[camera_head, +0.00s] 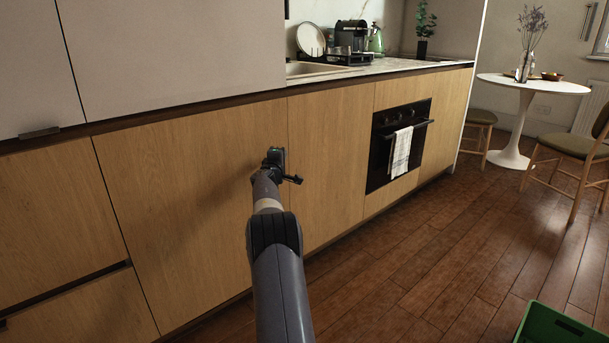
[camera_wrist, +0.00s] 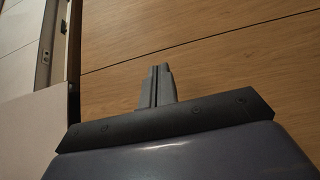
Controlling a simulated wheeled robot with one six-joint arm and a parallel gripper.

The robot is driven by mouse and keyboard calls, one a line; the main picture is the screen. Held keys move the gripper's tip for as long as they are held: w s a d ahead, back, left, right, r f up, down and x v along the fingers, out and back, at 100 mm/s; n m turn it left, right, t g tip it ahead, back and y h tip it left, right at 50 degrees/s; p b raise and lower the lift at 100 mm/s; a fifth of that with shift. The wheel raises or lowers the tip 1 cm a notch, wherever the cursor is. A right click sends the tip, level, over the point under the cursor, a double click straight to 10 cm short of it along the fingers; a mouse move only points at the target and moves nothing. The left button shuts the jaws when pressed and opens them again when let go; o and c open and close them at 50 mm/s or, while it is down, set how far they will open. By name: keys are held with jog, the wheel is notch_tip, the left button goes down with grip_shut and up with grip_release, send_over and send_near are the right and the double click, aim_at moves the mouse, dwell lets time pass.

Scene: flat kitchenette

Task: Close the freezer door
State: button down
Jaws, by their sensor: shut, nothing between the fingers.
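My gripper (camera_head: 290,179) is at the end of my outstretched arm, in front of the wide wooden front panel (camera_head: 180,200) left of the oven. In the wrist view its fingers (camera_wrist: 158,84) are together with nothing between them, and wood panels (camera_wrist: 210,85) fill the space behind. I cannot tell whether the gripper touches the wood. No panel is marked as the freezer door. The wide wooden panel looks flush with its neighbours, with only thin seams showing. My arm hides part of its lower right.
A black oven (camera_head: 400,145) with a white towel (camera_head: 401,152) on its handle is to the right. Pale upper doors (camera_head: 170,50) are at the upper left. A green crate (camera_head: 560,328) sits at the lower right. A round white table (camera_head: 533,86) and chairs stand farther back. The wooden floor between is clear.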

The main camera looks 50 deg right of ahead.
jog(key=s+a+b, duration=0.1)
jog(key=s+b, duration=0.2)
jog(key=s, duration=0.6)
jog(key=shift+a, duration=0.35)
jog(key=shift+w, duration=0.2)
